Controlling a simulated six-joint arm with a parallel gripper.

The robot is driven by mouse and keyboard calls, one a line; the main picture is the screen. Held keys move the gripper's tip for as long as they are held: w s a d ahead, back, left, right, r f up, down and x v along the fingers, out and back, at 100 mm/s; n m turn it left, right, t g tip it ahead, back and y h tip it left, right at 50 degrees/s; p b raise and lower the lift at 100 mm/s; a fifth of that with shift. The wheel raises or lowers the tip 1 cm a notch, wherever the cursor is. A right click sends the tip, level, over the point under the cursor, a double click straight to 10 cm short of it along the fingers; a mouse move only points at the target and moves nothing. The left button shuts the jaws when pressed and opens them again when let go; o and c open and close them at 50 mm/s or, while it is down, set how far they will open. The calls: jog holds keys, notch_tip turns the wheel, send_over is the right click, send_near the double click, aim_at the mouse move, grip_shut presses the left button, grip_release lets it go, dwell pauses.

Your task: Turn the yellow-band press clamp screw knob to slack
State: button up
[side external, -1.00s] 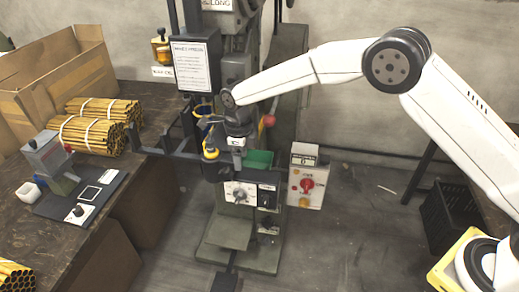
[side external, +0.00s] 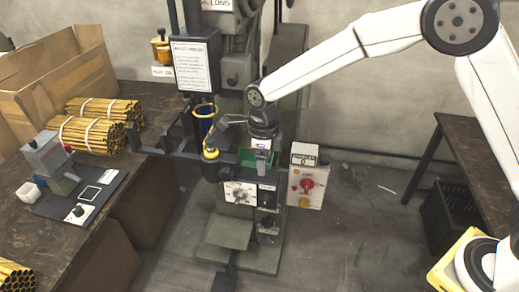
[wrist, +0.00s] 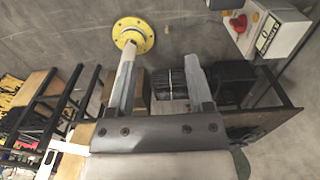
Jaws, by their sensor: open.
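The press (side external: 243,240) stands on the floor in the middle of the side view. I cannot tell which part is the clamp screw knob. My gripper (side external: 262,163) hangs right of the yellow band, in front of the green part (side external: 247,156), apart from the band. In the wrist view, my gripper (wrist: 162,55) is open, its two fingers wide apart with nothing held between them.
A control box (side external: 306,185) with a red knob stands right of the press; it also shows in the wrist view (wrist: 268,28). Left, a bench (side external: 150,103) holds pencil bundles (side external: 90,135).

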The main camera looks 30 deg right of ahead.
jog(key=shift+s, duration=0.15)
jog(key=t+y, duration=0.3)
send_near(231, 173)
notch_tip(231, 173, down, 2)
jog(key=shift+w+a+f, duration=0.15)
jog(key=shift+w+f, duration=0.1)
jog(key=shift+f, duration=0.1)
jog(key=shift+x, duration=3.75)
jog(key=shift+w+a, duration=0.15)
jog(key=shift+a, duration=0.05)
grip_shut()
